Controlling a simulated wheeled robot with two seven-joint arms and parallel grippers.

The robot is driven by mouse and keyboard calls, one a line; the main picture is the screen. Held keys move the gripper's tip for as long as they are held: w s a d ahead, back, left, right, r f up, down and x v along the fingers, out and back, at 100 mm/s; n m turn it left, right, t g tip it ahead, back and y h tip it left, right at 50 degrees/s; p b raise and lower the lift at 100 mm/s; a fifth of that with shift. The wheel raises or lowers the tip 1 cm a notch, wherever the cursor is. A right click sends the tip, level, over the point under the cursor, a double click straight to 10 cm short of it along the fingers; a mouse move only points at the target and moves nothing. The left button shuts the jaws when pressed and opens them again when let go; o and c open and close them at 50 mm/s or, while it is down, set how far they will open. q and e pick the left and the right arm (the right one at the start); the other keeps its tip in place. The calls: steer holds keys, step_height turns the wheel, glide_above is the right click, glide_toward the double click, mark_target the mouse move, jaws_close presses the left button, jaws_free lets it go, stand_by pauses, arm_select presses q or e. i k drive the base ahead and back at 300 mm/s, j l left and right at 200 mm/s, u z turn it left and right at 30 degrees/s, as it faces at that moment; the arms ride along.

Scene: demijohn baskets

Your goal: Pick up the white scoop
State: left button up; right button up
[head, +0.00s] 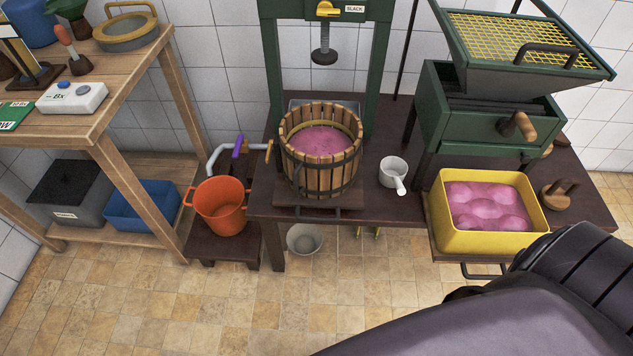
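The white scoop (393,172) sits upright on the dark wooden table (375,207), between the slatted wooden basket and the yellow tub. Its round cup faces up and its short handle points toward the front right. Nothing touches it or covers it. My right arm comes in at the lower right of the head view, but its gripper is outside the picture. My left gripper is not in view either.
The wooden basket (301,175) with pink contents stands under a green press left of the scoop. The yellow tub (483,243) and green crusher (480,117) stand right. An orange bucket (221,209) sits on a low stand. The tiled floor in front is clear.

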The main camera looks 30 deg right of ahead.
mark_target(393, 169)
steer(key=z, duration=1.45)
